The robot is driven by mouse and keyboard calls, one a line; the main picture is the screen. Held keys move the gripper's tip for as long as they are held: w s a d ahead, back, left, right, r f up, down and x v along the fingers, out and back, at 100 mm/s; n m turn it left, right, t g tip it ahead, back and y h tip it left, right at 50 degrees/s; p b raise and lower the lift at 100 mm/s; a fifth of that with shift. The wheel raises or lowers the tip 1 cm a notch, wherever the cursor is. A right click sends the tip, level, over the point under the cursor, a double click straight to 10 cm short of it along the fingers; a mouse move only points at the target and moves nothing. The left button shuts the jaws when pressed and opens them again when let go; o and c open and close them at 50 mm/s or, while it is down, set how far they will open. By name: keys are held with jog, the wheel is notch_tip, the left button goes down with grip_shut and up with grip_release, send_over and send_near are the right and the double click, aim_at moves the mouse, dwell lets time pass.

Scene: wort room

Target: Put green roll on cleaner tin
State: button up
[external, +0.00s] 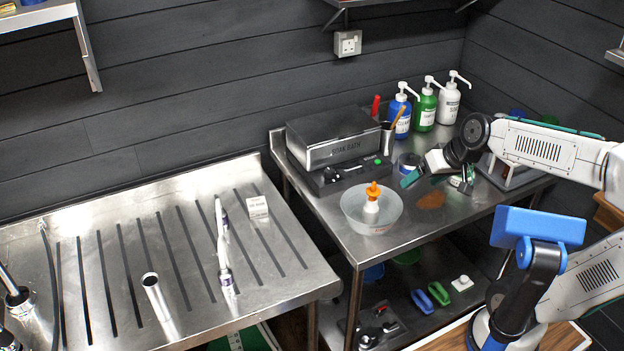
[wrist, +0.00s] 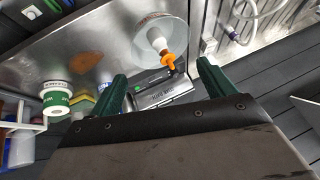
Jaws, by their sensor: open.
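A short round thing, white with a green band (wrist: 57,100), stands on the steel bench in the wrist view, left of my fingers. It looks like the green roll, but I cannot tell whether it is one thing or two stacked. In the external view it is partly hidden by my gripper (external: 420,178). A small blue tin (external: 408,164) stands by the black bath; it may be the cleaner tin, but its label is too small to read. My gripper is open and empty above the bench. In the wrist view its green fingers (wrist: 160,88) are spread apart.
A clear bowl (external: 350,215) with an orange-topped bottle (external: 371,205) is in front. Blue (external: 400,118), green (external: 424,112) and white (external: 449,105) pump bottles stand behind. A brown patch (external: 430,201) lies beside the bowl.

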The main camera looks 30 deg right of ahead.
jog(key=s+d+f+g+h, duration=0.1)
jog(key=s+d+g, duration=0.1)
jog(key=s, duration=0.5)
jog(key=s+d+f+g+h, duration=0.1)
jog(key=s+d+f+g, duration=0.1)
jog(key=s, duration=0.5)
jog(key=shift+s+d+f+n+g+h, duration=0.3)
jog(key=shift+s+d+n+g+h, duration=0.1)
jog(key=shift+d, duration=0.2)
